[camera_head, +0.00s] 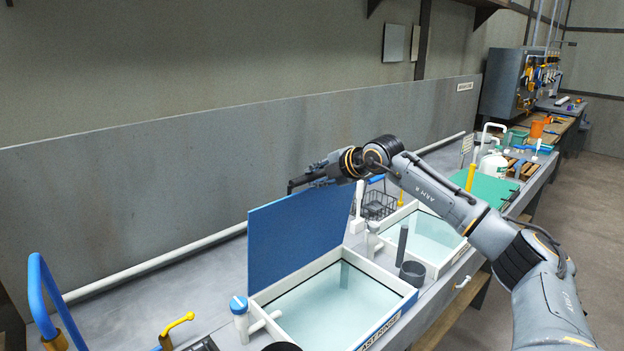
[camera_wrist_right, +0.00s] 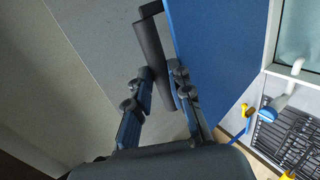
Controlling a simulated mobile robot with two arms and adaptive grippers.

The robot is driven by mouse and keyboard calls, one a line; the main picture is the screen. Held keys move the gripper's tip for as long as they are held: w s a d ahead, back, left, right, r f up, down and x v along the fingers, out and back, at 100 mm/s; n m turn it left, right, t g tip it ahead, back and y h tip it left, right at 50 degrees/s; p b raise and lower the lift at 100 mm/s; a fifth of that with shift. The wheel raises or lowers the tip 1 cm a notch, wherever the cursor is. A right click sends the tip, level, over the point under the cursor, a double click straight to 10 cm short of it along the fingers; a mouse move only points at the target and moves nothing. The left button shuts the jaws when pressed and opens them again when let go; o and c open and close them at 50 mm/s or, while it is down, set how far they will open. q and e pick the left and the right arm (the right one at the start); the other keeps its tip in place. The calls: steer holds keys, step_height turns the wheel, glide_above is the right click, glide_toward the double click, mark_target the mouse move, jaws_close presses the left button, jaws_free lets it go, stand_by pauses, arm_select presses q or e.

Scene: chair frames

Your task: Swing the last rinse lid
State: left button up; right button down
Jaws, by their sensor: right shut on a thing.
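The blue lid (camera_head: 298,232) stands raised, close to upright, along the back left side of a white-framed rinse tank (camera_head: 395,312). The tank holds pale, clear liquid and is open on top. My right gripper (camera_head: 300,183) is at the lid's top edge. In the right wrist view, my right gripper (camera_wrist_right: 163,78) is shut on a dark bar handle (camera_wrist_right: 152,48) beside the blue lid face (camera_wrist_right: 215,60). The handle's part between the fingers is partly hidden. My left gripper is not in view.
A second open tank (camera_head: 440,262) stands beyond, with a wire basket (camera_head: 377,204) behind it. A dark cup (camera_head: 412,273) stands between the tanks. A blue-capped white fitting (camera_head: 240,312) is at the near corner. A grey backboard (camera_head: 140,185) runs behind the bench.

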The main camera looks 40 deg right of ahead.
steer(key=s+f+b, duration=0.2)
steer(key=s+b, duration=0.3)
steer(key=shift+s+f, duration=0.35)
steer(key=shift+s, duration=0.05)
steer(key=s+f+b, duration=0.3)
steer(key=s+b, duration=0.4)
steer(key=b, duration=0.3)
steer(key=shift+d+f, duration=0.25)
